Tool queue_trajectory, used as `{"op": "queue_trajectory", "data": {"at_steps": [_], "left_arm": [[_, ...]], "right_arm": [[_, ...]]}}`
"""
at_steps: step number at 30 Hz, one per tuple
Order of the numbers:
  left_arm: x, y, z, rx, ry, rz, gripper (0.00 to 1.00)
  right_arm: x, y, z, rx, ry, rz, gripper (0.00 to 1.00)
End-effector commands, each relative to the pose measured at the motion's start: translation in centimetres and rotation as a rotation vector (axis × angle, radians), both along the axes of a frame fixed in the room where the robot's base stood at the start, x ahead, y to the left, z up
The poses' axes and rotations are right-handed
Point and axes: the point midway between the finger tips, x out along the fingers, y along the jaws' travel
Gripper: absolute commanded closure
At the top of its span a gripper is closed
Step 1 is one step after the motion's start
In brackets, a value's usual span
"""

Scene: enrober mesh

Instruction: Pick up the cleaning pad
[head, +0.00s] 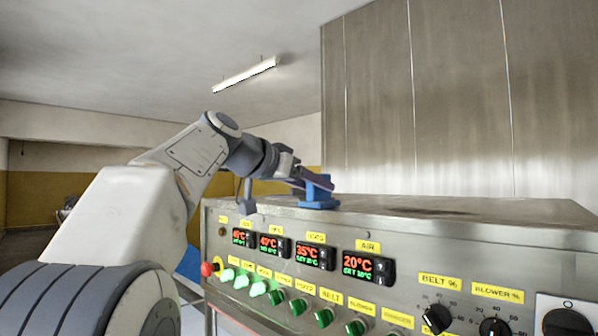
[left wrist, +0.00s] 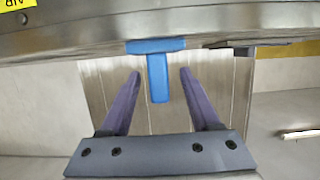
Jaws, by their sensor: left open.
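The blue cleaning pad (head: 320,203) rests on the steel top of the machine, near its left end, with a blue handle standing up from it. In the left wrist view the pad (left wrist: 155,46) shows as a flat block with its handle projecting between my fingers. My left gripper (head: 312,183) is at the handle, its purple fingers open. In the left wrist view the gripper (left wrist: 160,74) has one finger on each side of the handle, with a visible gap on both sides. My right gripper is in neither view.
The machine's front panel (head: 400,312) carries several red displays, green buttons, yellow labels and dark knobs. A red button (head: 208,269) sits at its left edge. The steel top (head: 470,209) right of the pad looks mostly clear. A tall steel wall (head: 460,100) stands behind.

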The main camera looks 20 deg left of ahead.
Motion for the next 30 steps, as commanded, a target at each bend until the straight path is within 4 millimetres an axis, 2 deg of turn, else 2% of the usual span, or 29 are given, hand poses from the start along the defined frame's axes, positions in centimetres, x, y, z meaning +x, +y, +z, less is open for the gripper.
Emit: {"op": "queue_trajectory", "data": {"at_steps": [1,9,14,22,23,27,30], "left_arm": [[0.9,-0.5,0.1,-0.003,0.003,-0.004,0.37],[4.1,-1.6,-1.1,-0.001,0.001,-0.002,0.37],[4.9,-1.8,-1.5,0.0,0.0,0.0,0.37],[4.9,-1.8,-1.6,0.0,-0.001,0.001,0.37],[4.9,-1.8,-1.6,0.0,-0.001,0.001,0.44],[4.9,-1.8,-1.6,0.0,-0.001,0.0,0.98],[4.9,-1.8,-1.6,0.0,-0.001,0.0,1.0]], "right_arm": [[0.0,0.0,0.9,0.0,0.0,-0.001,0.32],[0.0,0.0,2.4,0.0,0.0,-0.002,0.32],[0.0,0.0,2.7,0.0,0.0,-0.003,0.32],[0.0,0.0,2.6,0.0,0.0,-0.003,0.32],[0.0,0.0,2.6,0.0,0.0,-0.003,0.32],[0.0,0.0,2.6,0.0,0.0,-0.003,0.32],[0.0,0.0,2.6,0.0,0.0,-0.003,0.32]]}}
